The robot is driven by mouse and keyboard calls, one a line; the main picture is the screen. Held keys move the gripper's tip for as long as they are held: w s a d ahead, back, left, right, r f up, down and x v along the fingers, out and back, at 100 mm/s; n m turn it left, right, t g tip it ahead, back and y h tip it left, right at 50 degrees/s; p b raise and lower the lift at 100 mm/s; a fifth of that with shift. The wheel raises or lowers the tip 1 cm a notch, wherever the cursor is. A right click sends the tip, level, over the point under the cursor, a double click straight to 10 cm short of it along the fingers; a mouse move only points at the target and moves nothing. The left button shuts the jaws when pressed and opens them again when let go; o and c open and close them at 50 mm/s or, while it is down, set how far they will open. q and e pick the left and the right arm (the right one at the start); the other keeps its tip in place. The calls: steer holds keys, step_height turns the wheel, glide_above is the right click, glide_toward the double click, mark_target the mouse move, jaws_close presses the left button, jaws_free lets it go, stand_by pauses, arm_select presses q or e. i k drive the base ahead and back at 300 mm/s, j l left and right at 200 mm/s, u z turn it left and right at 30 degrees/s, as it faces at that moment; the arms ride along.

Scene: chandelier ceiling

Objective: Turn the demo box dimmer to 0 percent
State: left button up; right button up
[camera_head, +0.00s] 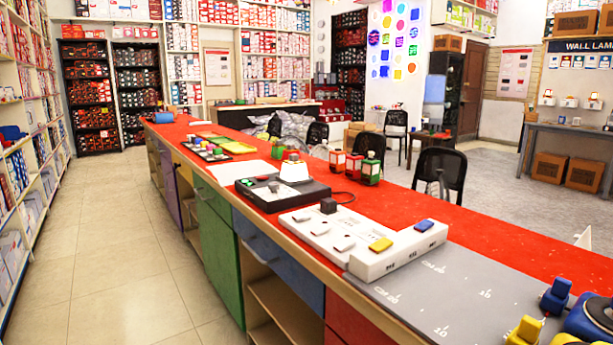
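A black box (316,194) stands on the red counter, with a lit white lamp (294,171) and a pale panel (262,192) on top. It looks like the demo box. A small dark part sits on the panel, but I cannot tell whether it is the dimmer or read any percentage. Neither of my grippers shows in the head view.
The red-topped counter (490,254) runs from near right to far left. A grey marked mat (450,297) and blue and yellow devices (588,318) lie at the near end. The tiled aisle (120,250) at left is clear.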

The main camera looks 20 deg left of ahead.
mark_target(273, 186)
steer(key=i+j+z, duration=0.15)
steer(key=j, duration=0.2)
steer(key=j+z, duration=0.1)
steer(key=j, duration=0.25)
steer(key=i+j+z, duration=0.15)
steer(key=j, duration=0.8)
steer(key=i+j+z, duration=0.1)
steer(key=j, duration=0.5)
